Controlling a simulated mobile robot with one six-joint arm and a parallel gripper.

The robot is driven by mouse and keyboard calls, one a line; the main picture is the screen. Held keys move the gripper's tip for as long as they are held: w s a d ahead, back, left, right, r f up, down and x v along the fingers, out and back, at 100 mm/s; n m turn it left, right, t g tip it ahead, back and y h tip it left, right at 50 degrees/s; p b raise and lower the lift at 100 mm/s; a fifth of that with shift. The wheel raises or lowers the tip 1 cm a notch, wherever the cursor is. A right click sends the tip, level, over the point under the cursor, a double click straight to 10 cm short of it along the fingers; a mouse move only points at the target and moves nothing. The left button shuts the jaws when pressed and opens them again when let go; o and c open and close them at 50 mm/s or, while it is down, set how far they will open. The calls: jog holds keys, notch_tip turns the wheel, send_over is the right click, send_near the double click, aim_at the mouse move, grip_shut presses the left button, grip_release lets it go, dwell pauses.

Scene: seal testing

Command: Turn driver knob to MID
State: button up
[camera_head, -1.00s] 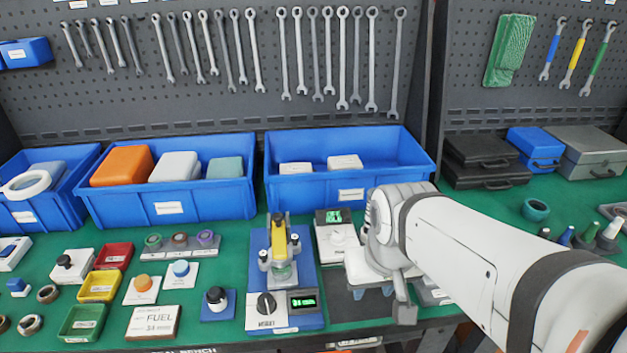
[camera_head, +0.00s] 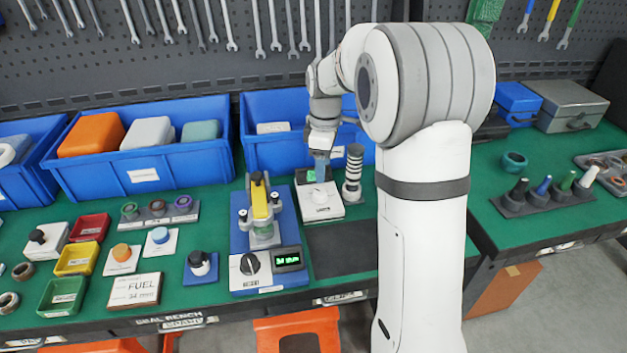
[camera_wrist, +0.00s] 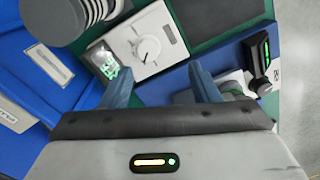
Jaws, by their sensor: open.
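A white box (camera_head: 331,210) with a round white dial knob (camera_head: 320,196) and a small green display stands on the bench. In the wrist view its dial knob (camera_wrist: 146,49) has a dark pointer mark; I cannot read the labels. A blue test unit (camera_head: 290,230) stands left of it, with a black knob (camera_head: 250,263) on a white panel beside a green-lit display (camera_head: 288,259). I cannot tell which knob is the driver's. My gripper (camera_head: 319,172) points down over the back of the white box. In the wrist view my gripper (camera_wrist: 162,82) is open and empty, its fingers apart from the dial.
A striped cylinder (camera_head: 353,174) stands right of the white box, close to my gripper. A blue bin (camera_head: 262,150) is behind. A dark mat (camera_head: 342,249) lies clear in front. Small trays and parts fill the bench's left side.

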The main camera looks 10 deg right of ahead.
aim_at(320, 191)
jog(key=shift+w+f+n, duration=0.6)
jog(key=shift+w+f, duration=0.4)
jog(key=shift+w, duration=0.2)
jog(key=shift+w+f, duration=0.15)
jog(key=shift+f, duration=0.15)
jog(key=f, duration=0.7)
jog(key=shift+s+f, duration=0.15)
jog(key=shift+s, duration=0.05)
jog(key=shift+c, duration=0.4)
jog(key=shift+a, duration=0.1)
jog(key=c, duration=0.9)
